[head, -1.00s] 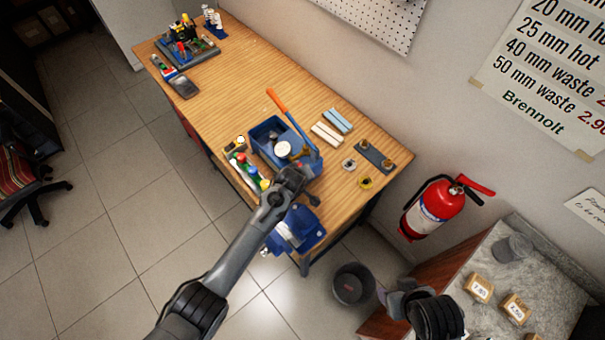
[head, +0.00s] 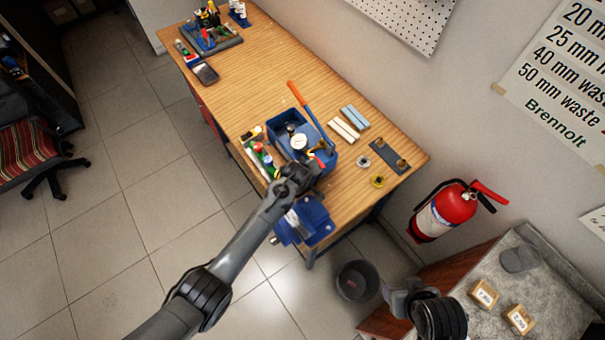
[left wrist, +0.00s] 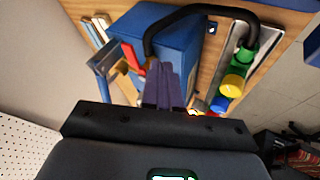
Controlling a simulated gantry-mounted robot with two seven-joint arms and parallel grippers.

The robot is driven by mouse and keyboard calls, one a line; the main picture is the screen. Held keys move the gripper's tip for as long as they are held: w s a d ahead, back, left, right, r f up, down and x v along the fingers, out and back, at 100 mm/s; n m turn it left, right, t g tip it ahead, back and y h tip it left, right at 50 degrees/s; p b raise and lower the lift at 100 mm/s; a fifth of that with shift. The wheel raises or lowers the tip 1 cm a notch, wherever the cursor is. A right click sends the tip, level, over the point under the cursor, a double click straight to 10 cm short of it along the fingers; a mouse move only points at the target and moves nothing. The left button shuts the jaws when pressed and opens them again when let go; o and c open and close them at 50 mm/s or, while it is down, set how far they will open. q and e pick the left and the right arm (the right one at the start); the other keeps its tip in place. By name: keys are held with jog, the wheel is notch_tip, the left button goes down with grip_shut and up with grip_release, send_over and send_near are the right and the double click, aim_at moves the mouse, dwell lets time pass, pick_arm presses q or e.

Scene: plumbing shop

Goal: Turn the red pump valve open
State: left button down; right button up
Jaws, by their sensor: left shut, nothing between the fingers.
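The blue test pump (head: 333,160) stands on the bench, with a white gauge and a long lever with an orange grip (head: 296,92). Its red valve handle (head: 311,156) shows as a small red bit just beyond my left gripper (head: 316,168). In the left wrist view the red valve handle (left wrist: 138,68) sits on the blue pump (left wrist: 170,42), just left of my left gripper's fingertips (left wrist: 160,66). The fingers are shut and empty. I cannot tell whether they touch the handle.
A tray of coloured bottles (head: 262,160) lies left of the pump; a blue vise (head: 312,222) is at the bench's near end. A black hose (left wrist: 200,10) arches close to the fingers. A dark plate with brass fittings (head: 389,156) lies right.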

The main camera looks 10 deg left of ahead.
pick_arm(q)
jog(key=s+f+v, duration=0.1)
jog(key=v, duration=1)
jog(key=s+a+r+m+g, duration=0.1)
jog(key=s+a, duration=0.4)
jog(key=s, duration=0.5)
jog(key=s+a+r+m+g+y+p, duration=0.1)
jog(key=s+a+r+m, duration=0.2)
jog(key=s+a, duration=0.3)
jog(key=s+a+r+m+g+p, duration=0.1)
jog(key=s+a+r+m, duration=0.2)
jog(key=s, duration=1.1)
jog(key=a+m, duration=0.1)
jog(key=a, duration=0.2)
jog(key=shift+s+a+g+y, duration=0.2)
jog(key=shift+g+y, duration=0.1)
jog(key=shift+y, duration=0.1)
pick_arm(e)
jog(key=v, duration=0.3)
jog(key=shift+a, duration=0.3)
pick_arm(q)
jog(key=shift+w, duration=0.1)
pick_arm(e)
jog(key=shift+f, duration=0.1)
